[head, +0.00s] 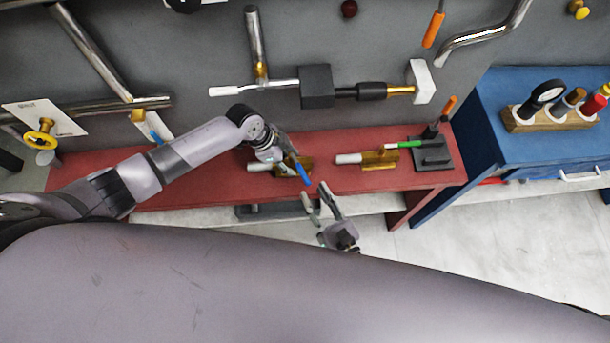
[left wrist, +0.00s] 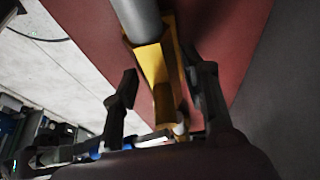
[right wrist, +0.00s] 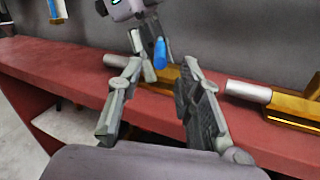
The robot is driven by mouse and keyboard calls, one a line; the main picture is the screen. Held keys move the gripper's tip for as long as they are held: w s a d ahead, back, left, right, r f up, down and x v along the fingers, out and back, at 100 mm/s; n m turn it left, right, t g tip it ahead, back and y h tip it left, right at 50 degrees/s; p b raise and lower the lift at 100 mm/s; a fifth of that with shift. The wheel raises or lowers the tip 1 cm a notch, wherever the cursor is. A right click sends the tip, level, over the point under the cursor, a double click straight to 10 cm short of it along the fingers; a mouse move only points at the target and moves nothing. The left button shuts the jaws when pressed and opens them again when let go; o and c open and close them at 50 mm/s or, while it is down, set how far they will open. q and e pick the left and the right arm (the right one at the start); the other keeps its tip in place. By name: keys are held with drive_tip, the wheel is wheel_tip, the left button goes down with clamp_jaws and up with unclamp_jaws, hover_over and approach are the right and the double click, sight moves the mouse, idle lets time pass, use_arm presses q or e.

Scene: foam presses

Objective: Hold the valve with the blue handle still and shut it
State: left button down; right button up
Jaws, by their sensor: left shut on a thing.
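The brass valve (head: 291,166) with the blue handle (head: 302,173) lies on the red bench, its grey pipe end pointing left. My left gripper (head: 278,160) is over it from above and shut on its brass body. In the left wrist view, the brass body (left wrist: 160,75) is between the fingers (left wrist: 165,88); most of the handle is hidden there. My right gripper (head: 321,198) is open and empty, in front of the bench edge, apart from the valve. In the right wrist view, the blue handle (right wrist: 160,52) stands beyond the right fingertips (right wrist: 161,68).
A second brass valve with a green handle (head: 380,156) lies to the right on the red bench (head: 210,187), beside a dark block (head: 432,154). Pipes (head: 315,86) run along the wall behind. A blue cabinet (head: 500,160) stands at the right.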

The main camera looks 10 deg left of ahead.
sight(305, 177)
drive_tip(key=x, duration=0.6)
drive_tip(key=shift+w, duration=0.1)
drive_tip(key=shift+c, duration=0.2)
clamp_jaws()
idle(0.5)
